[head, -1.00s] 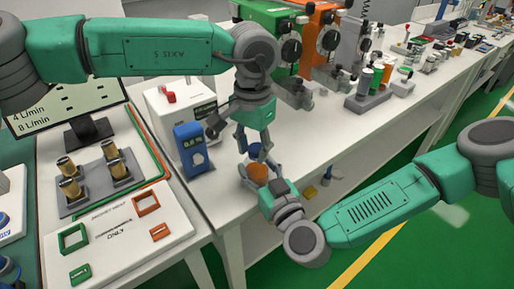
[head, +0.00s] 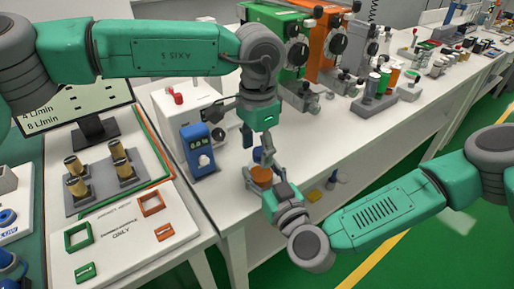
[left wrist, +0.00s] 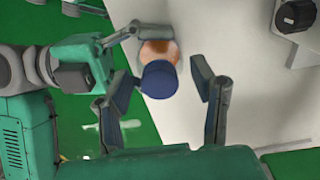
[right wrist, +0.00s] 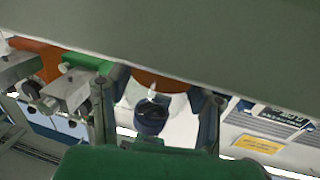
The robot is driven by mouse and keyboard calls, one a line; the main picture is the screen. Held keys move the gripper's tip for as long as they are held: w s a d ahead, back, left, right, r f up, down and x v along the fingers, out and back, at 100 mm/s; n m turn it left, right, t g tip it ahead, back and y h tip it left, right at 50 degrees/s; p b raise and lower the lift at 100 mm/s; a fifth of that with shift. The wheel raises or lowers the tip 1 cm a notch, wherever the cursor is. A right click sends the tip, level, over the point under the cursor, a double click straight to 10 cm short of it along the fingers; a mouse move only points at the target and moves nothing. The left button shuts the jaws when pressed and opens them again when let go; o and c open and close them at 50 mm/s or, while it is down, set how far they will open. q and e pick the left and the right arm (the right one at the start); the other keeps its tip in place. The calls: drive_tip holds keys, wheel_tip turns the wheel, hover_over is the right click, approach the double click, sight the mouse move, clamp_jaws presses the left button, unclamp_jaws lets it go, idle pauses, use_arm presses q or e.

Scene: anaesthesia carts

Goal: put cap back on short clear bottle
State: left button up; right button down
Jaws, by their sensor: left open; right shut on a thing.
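The short clear bottle (head: 261,175) has orange contents and stays upright near the front edge of the white table. My right gripper (right wrist: 158,92) is shut on its sides. The blue cap (left wrist: 160,80) is at the bottle's mouth; it also shows in the right wrist view (right wrist: 150,118). I cannot tell whether it is fully seated. My left gripper (left wrist: 163,84) is open, with one finger on each side of the cap and a visible gap. In the head view, the left gripper (head: 262,152) hangs just above the bottle and partly hides the cap.
A blue meter (head: 198,150) stands left of the grippers. Green (head: 270,28) and orange (head: 325,40) machines stand behind. A tray with brass-coloured cylinders (head: 105,180) is at left.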

use_arm(q)
drive_tip(key=shift+r, duration=2.2)
use_arm(e)
drive_tip(key=shift+d+f, duration=0.1)
use_arm(q)
drive_tip(key=shift+c, duration=0.3)
